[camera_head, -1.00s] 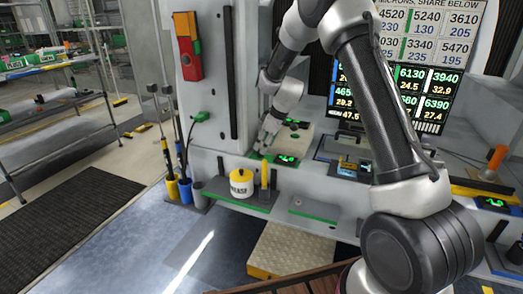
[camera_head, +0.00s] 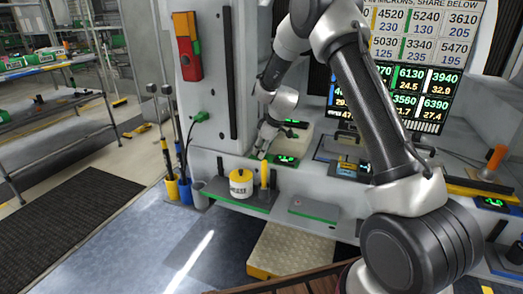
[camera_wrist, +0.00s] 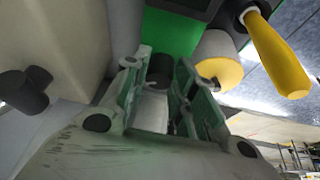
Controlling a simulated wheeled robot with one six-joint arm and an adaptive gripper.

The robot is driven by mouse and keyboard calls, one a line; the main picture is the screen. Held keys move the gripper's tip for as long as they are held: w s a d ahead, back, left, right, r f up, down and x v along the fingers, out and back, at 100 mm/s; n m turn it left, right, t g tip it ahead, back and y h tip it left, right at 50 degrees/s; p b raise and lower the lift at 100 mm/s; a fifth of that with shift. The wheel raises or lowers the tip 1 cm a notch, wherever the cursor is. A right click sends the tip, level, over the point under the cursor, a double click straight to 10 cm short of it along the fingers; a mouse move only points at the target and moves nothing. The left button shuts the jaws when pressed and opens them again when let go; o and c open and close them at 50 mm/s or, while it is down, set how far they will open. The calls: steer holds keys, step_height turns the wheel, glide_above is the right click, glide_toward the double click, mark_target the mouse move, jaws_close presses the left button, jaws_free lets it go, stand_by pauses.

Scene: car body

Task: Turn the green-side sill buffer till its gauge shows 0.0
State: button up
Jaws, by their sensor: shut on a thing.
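My gripper (camera_head: 261,154) reaches down to the sill beside a small gauge (camera_head: 286,160) with lit green digits, too small to read surely. In the wrist view my gripper (camera_wrist: 164,75) has its two fingers closed around a short dark round piece (camera_wrist: 158,66), which looks like the buffer, against a green surface (camera_wrist: 172,32). My fingers hide its sides, and in the head view my gripper hides it. The gauge's face is not seen in the wrist view.
A yellow and white pot (camera_head: 241,187) and an upright yellow handle (camera_head: 264,173) stand on the shelf just in front of my gripper. A dark knob (camera_wrist: 24,91) is at the left of the wrist view. Another lit gauge (camera_head: 492,202) is on the far right sill.

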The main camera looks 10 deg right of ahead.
steer(key=m, duration=0.2)
steer(key=m+t+h, duration=0.1)
steer(key=m, duration=0.1)
steer(key=shift+s+a+m+h, duration=0.15)
steer(key=shift+a+m+h, duration=0.05)
steer(key=shift+m+h, duration=0.1)
steer(key=m+h, duration=0.2)
steer(key=m, duration=0.3)
steer(key=shift+a+f, duration=0.1)
steer(key=m+h, duration=0.1)
steer(key=m, duration=0.3)
steer(key=shift+a, duration=0.2)
steer(key=shift+m+g+h, duration=0.35)
steer(key=shift+m+h, duration=0.15)
steer(key=shift+m, duration=0.8)
steer(key=shift+m+g+h, duration=0.35)
steer(key=shift+m+h, duration=0.15)
steer(key=shift+m, duration=0.8)
steer(key=o, duration=1)
steer(key=shift+a, duration=0.1)
steer(key=shift+o, duration=0.2)
